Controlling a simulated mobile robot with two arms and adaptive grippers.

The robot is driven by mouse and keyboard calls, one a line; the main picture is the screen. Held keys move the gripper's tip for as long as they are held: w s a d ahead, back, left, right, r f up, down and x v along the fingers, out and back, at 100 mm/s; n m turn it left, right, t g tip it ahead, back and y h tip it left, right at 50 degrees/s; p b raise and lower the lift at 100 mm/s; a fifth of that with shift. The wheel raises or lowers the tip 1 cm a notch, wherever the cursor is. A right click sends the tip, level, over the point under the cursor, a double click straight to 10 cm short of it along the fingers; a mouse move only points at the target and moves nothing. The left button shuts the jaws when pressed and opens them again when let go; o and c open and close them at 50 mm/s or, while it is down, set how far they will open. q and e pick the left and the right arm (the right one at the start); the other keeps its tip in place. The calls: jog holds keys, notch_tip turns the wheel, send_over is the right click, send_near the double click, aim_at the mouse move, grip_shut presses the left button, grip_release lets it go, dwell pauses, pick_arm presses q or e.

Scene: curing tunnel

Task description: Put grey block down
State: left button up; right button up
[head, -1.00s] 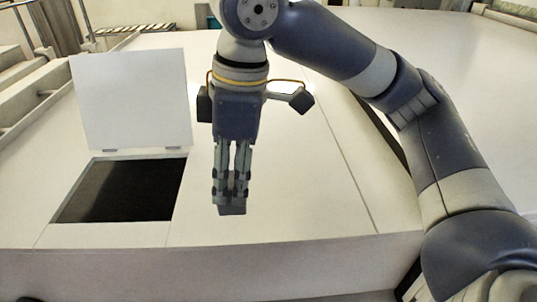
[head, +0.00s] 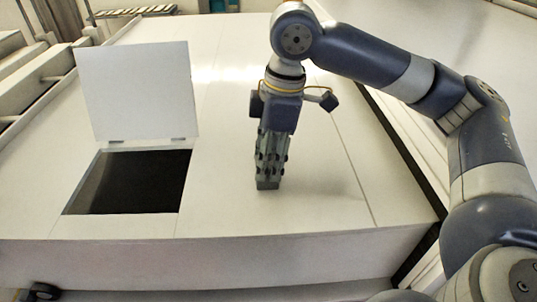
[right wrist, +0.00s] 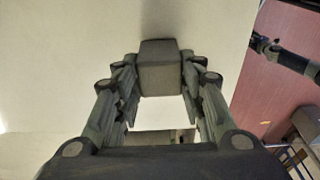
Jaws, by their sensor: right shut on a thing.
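The grey block (head: 267,183) is a small dark box at the tip of my right gripper (head: 268,172), over the white top right of the square opening. In the right wrist view the grey block (right wrist: 161,68) sits between the two fingers of my right gripper (right wrist: 160,78), which press on its sides. The gripper points down. The block is at or just above the white surface; I cannot tell if it touches. My left gripper is not in view.
A square dark opening (head: 130,182) with a raised white lid (head: 138,92) lies at the left of the white top (head: 310,205). The top is clear around the block. A front edge runs below it, and a dark gap lies at the right.

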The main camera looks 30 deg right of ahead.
jog(key=shift+a+f, duration=0.1)
jog(key=shift+f, duration=0.05)
jog(key=o, duration=1)
jog(key=shift+o, duration=0.4)
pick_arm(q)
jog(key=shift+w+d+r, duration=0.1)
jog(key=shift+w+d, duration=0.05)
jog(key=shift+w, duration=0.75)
pick_arm(e)
jog(key=shift+r, duration=0.45)
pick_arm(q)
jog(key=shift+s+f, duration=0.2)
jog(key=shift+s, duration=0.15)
pick_arm(e)
notch_tip(320, 180, up, 11)
jog(key=d, duration=0.1)
jog(key=shift+s+d+r, duration=0.15)
jog(key=shift+s+d, duration=0.2)
